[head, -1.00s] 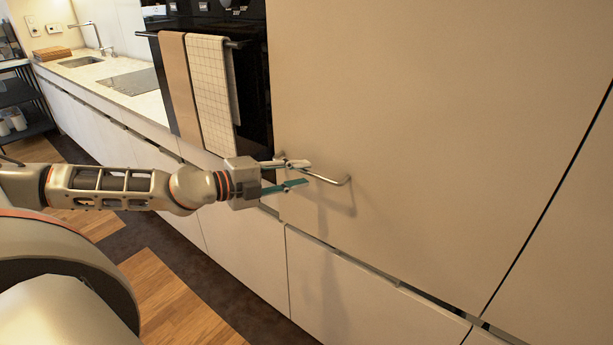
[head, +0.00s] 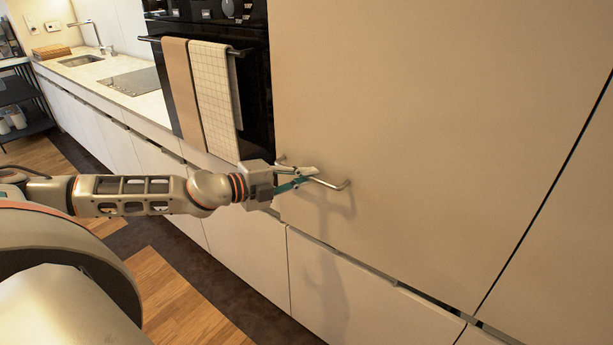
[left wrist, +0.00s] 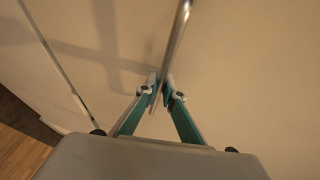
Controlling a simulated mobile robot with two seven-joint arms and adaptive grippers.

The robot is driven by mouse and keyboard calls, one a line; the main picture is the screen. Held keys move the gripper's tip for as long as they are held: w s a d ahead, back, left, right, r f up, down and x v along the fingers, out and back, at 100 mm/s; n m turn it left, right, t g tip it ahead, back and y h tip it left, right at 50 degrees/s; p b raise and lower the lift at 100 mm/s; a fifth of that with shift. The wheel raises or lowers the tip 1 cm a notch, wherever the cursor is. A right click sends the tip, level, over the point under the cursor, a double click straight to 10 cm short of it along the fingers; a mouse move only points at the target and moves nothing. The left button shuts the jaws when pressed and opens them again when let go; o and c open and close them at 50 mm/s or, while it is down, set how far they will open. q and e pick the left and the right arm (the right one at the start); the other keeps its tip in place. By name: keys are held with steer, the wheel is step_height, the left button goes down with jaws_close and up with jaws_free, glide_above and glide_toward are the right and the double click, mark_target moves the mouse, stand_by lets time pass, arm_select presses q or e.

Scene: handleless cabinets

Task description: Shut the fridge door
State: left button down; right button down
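The fridge door (head: 420,120) is a large, plain beige panel with a metal bar handle (head: 330,184) near its lower left edge. The panel looks about flush with the panels around it; I cannot tell whether a small gap remains. My left gripper (head: 312,174) is at the left part of the handle. In the left wrist view, its teal fingers (left wrist: 160,92) are closed together with the handle bar (left wrist: 178,35) running between their tips. The door surface (left wrist: 250,70) fills most of that view. My right gripper is in neither view.
A black oven (head: 255,95) with two towels (head: 213,95) on its bar stands left of the door. Lower cabinet fronts (head: 245,245) run beneath. Another tall panel (head: 560,250) is at the right. Wooden floor and a dark mat (head: 205,270) lie at lower left.

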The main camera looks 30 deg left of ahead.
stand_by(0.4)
arm_select(q)
steer(key=c, duration=2.2)
jaws_free()
steer(key=shift+o, duration=0.2)
steer(key=shift+s, duration=0.15)
steer(key=v, duration=1.1)
steer(key=shift+s+a, duration=0.2)
steer(key=shift+s, duration=0.15)
